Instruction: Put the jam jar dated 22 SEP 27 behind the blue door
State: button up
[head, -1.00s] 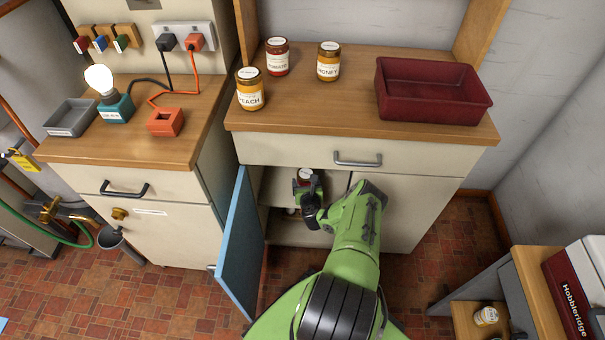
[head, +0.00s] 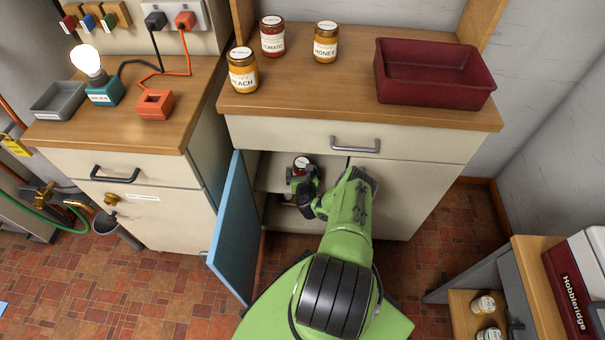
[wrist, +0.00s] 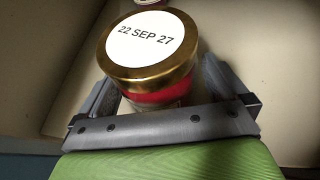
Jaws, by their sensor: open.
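The jam jar (wrist: 150,50) has a gold lid with a white label reading 22 SEP 27 and a red band below. It is inside the cupboard behind the open blue door (head: 235,230); its white lid label shows in the head view (head: 301,163). My gripper (head: 303,181) reaches into the cupboard. Its fingers are open, one on each side of the jar, in the wrist view (wrist: 160,92). The jar appears upright on the upper shelf (head: 273,172). Whether the fingers touch it is not clear. My gripper hides its lower part.
Peach (head: 243,70), tomato (head: 272,37) and honey (head: 325,42) jars and a dark red tub (head: 434,72) stand on the counter (head: 300,90). Part of another lid (wrist: 150,1) shows beyond the held-around jar. Two jars sit on a low shelf (head: 462,305) at right.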

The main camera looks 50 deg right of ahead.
jog(key=p+v, duration=0.6)
jog(key=v, duration=0.6)
jog(key=shift+r+p, duration=0.15)
jog(key=shift+p, duration=0.2)
